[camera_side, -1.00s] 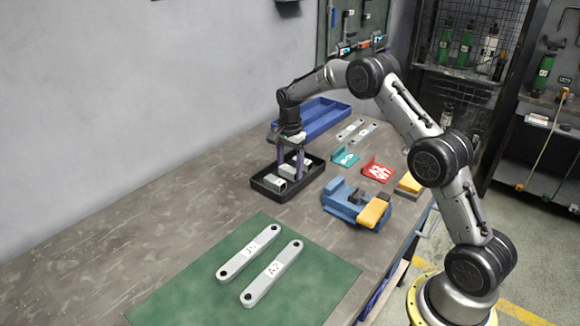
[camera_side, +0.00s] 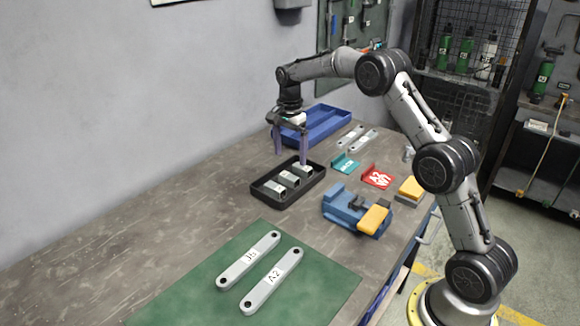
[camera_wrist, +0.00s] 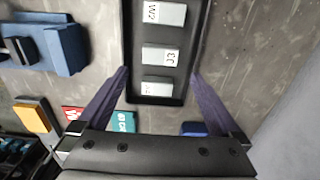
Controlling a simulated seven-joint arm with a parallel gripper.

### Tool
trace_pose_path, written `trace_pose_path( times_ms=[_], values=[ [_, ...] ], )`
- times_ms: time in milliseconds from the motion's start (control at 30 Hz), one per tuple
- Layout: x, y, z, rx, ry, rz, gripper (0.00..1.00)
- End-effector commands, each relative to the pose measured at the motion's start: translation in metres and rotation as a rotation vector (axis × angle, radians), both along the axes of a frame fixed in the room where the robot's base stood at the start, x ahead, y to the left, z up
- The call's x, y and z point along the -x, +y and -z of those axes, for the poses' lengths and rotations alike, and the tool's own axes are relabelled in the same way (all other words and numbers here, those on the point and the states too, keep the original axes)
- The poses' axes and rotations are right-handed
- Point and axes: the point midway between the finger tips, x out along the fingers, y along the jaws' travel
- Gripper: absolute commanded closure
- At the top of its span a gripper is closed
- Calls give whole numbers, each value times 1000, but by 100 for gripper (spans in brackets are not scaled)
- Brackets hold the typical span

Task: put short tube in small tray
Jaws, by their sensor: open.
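The small tray is a black open tray, seen in the side view (camera_side: 262,193) and in the wrist view (camera_wrist: 161,32).
A larger blue tray (camera_side: 330,127) stands behind. To the right are flat perforated plates (camera_side: 350,134), a teal bracket (camera_side: 345,163), a red bracket (camera_side: 378,177) and a blue vise (camera_side: 345,208). Two long grey links (camera_side: 250,260) lie on a green mat (camera_side: 190,290). The left bench is clear.

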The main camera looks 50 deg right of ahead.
Motion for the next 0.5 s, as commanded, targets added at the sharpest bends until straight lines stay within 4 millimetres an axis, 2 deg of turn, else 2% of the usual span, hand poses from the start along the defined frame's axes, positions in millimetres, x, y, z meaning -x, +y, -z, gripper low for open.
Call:
trace_pose_path(
  times_ms=[100,200,500],
  values=[
    [-1,0,-22,1,-4,0,0],
    [-1,0,-34,1,-2,0,0],
    [1,1,-48,0,-2,-7,0]
  ],
)
